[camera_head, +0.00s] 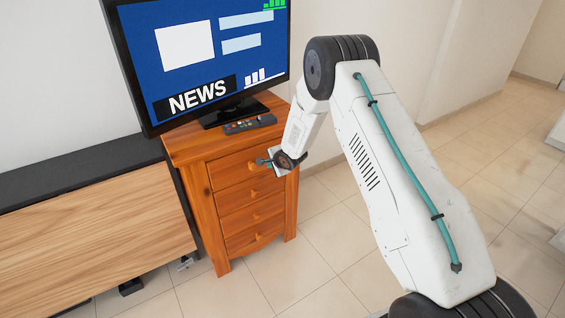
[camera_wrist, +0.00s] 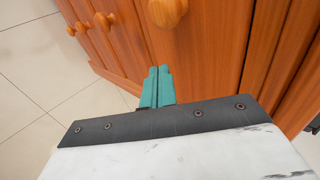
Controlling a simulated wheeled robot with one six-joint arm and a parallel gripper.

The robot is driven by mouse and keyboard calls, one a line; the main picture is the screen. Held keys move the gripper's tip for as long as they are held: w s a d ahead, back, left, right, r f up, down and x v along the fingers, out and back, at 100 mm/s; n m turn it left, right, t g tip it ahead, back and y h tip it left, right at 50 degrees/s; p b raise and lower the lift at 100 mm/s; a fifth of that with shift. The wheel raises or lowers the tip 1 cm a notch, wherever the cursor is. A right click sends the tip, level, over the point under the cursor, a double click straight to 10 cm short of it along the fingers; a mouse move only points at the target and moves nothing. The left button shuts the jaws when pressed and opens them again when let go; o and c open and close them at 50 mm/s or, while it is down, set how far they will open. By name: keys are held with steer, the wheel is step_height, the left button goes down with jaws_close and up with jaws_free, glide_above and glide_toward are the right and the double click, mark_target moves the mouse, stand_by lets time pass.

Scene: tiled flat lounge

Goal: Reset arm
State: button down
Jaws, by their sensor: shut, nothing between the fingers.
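My arm reaches from the lower right of the head view and bends down toward the wooden drawer cabinet (camera_head: 207,196). My gripper (camera_head: 262,162) is at the cabinet's front, near the top drawer (camera_head: 228,171). In the wrist view its two teal fingers (camera_wrist: 157,84) are pressed together with nothing between them. A round wooden knob (camera_wrist: 167,12) is just beyond the fingertips, apart from them. The drawers look closed.
A television (camera_head: 205,60) showing NEWS and a remote (camera_head: 250,124) stand on the cabinet top. A low wooden bench with a black top (camera_head: 70,172) is at the left. Tiled floor (camera_head: 320,240) lies open in front and at the right.

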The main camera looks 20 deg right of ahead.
steer(key=a+v, duration=0.1)
steer(key=v, duration=0.9)
steer(key=s+d+n+g+h, duration=0.2)
steer(key=s+n+g, duration=0.1)
steer(key=s, duration=0.3)
steer(key=s+d+n+g+h, duration=0.1)
steer(key=s+d+n+g, duration=0.25)
steer(key=s, duration=0.35)
steer(key=s+a+r+n, duration=0.1)
steer(key=s+r+n, duration=0.2)
steer(key=s+r, duration=0.7)
steer(key=s+a+r+n+g, duration=0.1)
steer(key=s+a+r+n, duration=0.1)
steer(key=s+r, duration=0.9)
steer(key=s+a+r+n, duration=0.2)
steer(key=s+r+n, duration=0.2)
steer(key=s+r, duration=0.6)
steer(key=s, duration=0.7)
steer(key=shift+r+y, duration=0.25)
steer(key=shift+y, duration=0.15)
